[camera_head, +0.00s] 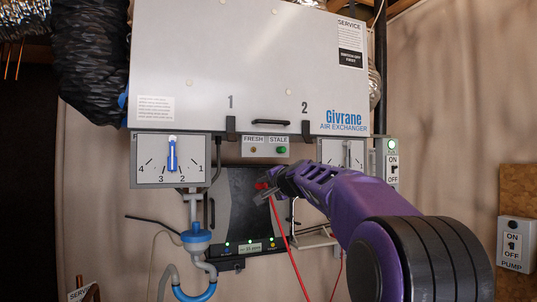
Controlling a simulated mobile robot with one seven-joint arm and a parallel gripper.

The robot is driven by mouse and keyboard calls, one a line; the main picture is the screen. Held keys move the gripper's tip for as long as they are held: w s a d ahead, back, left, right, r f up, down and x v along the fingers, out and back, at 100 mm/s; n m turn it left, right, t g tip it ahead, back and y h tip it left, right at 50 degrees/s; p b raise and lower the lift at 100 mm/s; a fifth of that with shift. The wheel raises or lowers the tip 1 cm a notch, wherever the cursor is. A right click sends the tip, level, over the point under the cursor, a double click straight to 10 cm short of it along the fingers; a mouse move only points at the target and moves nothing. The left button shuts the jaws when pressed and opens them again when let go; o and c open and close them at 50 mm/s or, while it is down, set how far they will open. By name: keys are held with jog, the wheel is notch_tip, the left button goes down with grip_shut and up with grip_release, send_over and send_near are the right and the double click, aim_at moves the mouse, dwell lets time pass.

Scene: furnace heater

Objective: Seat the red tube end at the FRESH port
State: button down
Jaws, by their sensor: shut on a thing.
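The port plate (265,139) sits under the air exchanger cabinet. The FRESH port (253,150) is a small brown-orange spot on its left half. The STALE port (281,150), on the right half, shows green. My gripper (266,189) is shut on the red tube's end, in front of the black panel, below the two ports in the picture. The red tube (284,246) hangs down from the jaws to the bottom of the view. Its tip is small and partly hidden by the jaws. It appears apart from the FRESH port; depth is hard to judge.
A dial (171,159) with a blue pointer is left of the ports; another dial (340,153) is partly hidden by my arm. A black panel (235,210) and a meter box (246,247) with green lights sit below. A blue-and-white drain (196,238) hangs at lower left.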

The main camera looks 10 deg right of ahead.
notch_tip(320, 180, up, 10)
jog(key=s+t, duration=0.1)
jog(key=shift+s+d+r+t, duration=0.25)
jog(key=shift+d+t, duration=0.05)
jog(key=shift+d, duration=0.1)
jog(key=p+x, duration=0.2)
jog(key=x, duration=0.1)
jog(key=shift+r+p, duration=0.1)
jog(key=shift+p, duration=0.3)
jog(key=shift+x, duration=0.9)
jog(key=shift+x, duration=0.9)
jog(key=shift+w, duration=0.25)
dwell(2.4)
jog(key=shift+s, duration=0.2)
dwell(1.7)
